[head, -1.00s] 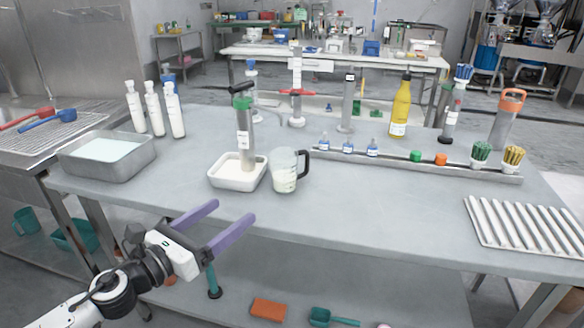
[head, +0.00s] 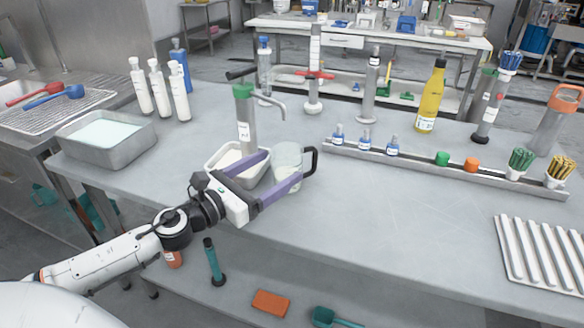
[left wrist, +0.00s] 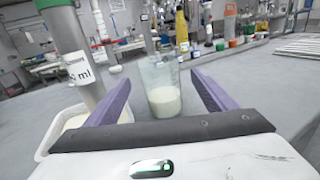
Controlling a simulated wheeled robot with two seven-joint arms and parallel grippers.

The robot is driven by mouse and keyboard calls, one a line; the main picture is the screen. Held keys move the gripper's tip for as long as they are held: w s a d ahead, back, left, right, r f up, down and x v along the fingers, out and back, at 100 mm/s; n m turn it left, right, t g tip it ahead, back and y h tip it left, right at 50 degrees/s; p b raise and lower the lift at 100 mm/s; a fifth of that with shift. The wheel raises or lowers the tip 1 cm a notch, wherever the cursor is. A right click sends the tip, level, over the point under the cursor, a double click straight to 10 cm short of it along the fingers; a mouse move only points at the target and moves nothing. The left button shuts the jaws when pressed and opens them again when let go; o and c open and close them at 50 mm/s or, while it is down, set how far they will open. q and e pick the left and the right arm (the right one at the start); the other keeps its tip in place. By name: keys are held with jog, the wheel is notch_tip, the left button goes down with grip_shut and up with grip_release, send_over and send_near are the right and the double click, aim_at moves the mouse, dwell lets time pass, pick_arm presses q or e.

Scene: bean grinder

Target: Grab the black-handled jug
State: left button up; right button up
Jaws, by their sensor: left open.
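The clear jug (head: 290,156) with a black handle on its right stands upright on the grey table, beside the grinder (head: 246,120). In the left wrist view the jug (left wrist: 161,85) holds pale contents and stands ahead, between the two purple fingers; its handle cannot be made out there. My left gripper (head: 281,172) is open and empty, its fingers pointing at the jug, one on the near side and one toward the grinder. In the left wrist view the gripper (left wrist: 160,92) shows no finger clearly touching the jug. My right gripper is not in view.
A white tray (head: 211,160) under the grinder sits close left of the jug. A rail (head: 420,163) with small bottles and brushes runs behind and right. A ridged rack (head: 540,250) lies at far right. The table's front middle is clear.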

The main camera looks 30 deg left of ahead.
aim_at(297, 156)
pick_arm(q)
jog(key=shift+w+d+f+p, duration=0.1)
jog(key=shift+w+d+p, duration=0.15)
jog(key=shift+w, duration=1.1)
jog(key=shift+w+d+f+p, duration=0.1)
jog(key=shift+w+d+p, duration=0.1)
jog(key=shift+w, duration=1.1)
jog(key=c, duration=1.2)
